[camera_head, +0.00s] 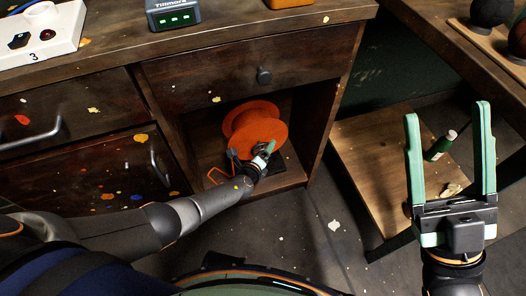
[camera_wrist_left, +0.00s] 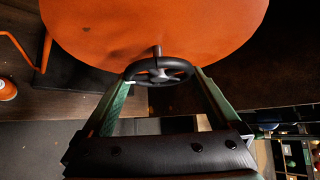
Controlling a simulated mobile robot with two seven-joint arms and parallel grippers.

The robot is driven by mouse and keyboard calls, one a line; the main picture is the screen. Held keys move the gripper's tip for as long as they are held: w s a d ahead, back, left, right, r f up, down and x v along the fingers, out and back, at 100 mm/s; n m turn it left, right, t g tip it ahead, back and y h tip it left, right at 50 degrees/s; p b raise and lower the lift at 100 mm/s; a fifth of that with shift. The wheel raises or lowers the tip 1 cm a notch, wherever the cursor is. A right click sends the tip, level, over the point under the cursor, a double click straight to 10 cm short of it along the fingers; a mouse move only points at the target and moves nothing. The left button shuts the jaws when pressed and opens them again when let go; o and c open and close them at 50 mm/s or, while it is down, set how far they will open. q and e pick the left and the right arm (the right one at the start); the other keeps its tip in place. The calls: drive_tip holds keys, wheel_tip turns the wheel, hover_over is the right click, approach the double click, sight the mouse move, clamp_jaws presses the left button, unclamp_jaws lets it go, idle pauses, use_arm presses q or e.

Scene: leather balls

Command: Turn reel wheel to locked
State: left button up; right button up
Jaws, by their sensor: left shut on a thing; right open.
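The orange reel (camera_head: 256,128) stands in the open cubby of the wooden desk; its flat side fills the top of the left wrist view (camera_wrist_left: 150,25). A small black reel wheel (camera_wrist_left: 158,72) sits on a short shaft in front of that side. My left gripper (camera_head: 266,150) reaches into the cubby, and its green fingers are shut on the wheel, one on each side of the rim in the left wrist view (camera_wrist_left: 160,85). In the head view the wheel is mostly hidden by the gripper. My right gripper (camera_head: 450,150) is open and empty, pointing up at the right.
A drawer with a round knob (camera_head: 264,75) is above the cubby. Drawers with bar handles (camera_head: 30,130) lie to the left. A low wooden shelf (camera_head: 375,150) with a green bottle (camera_head: 441,146) is at the right, behind my right gripper.

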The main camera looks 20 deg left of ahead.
use_arm(q)
drive_tip(key=o, duration=0.9)
drive_tip(key=shift+o, duration=0.2)
